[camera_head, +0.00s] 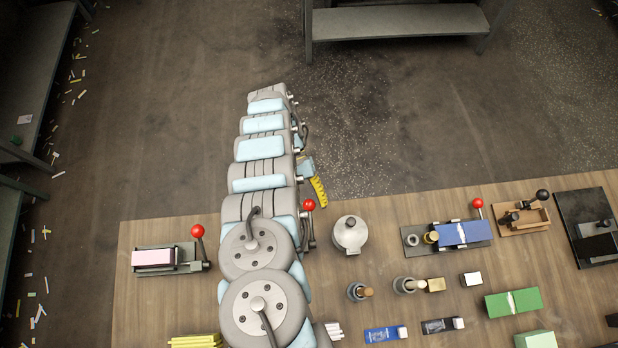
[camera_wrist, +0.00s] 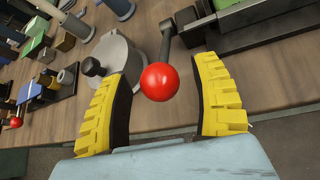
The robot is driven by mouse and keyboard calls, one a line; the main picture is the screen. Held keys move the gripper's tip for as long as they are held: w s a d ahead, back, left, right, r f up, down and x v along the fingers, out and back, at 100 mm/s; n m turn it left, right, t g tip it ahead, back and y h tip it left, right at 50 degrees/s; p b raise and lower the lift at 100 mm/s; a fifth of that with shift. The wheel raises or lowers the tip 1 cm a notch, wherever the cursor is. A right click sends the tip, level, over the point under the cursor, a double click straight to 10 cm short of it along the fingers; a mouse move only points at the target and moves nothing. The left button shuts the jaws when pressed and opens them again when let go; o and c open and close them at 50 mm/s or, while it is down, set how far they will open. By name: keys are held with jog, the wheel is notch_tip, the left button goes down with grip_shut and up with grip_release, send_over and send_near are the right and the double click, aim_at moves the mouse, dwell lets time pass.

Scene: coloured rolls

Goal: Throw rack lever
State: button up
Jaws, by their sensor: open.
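A red ball knob (camera_wrist: 160,82) sits between my gripper's (camera_wrist: 162,68) two yellow-padded fingers in the wrist view. The fingers are spread, with a gap on each side of the ball. A dark lever arm (camera_wrist: 172,42) runs from the ball up to a dark rack (camera_wrist: 262,28) at upper right. In the head view a red knob (camera_head: 309,204) shows beside my arm, and one yellow finger of my gripper (camera_head: 318,191) shows just above it. My arm hides the rack there. Other red-knobbed levers stand on the left rack (camera_head: 198,231) and the right rack (camera_head: 478,203).
The wooden table (camera_head: 400,325) holds several blocks and rolls. A black-handled clamp (camera_head: 520,213) stands at the right.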

jog(key=shift+r, duration=4.95)
jog(key=shift+f, duration=0.1)
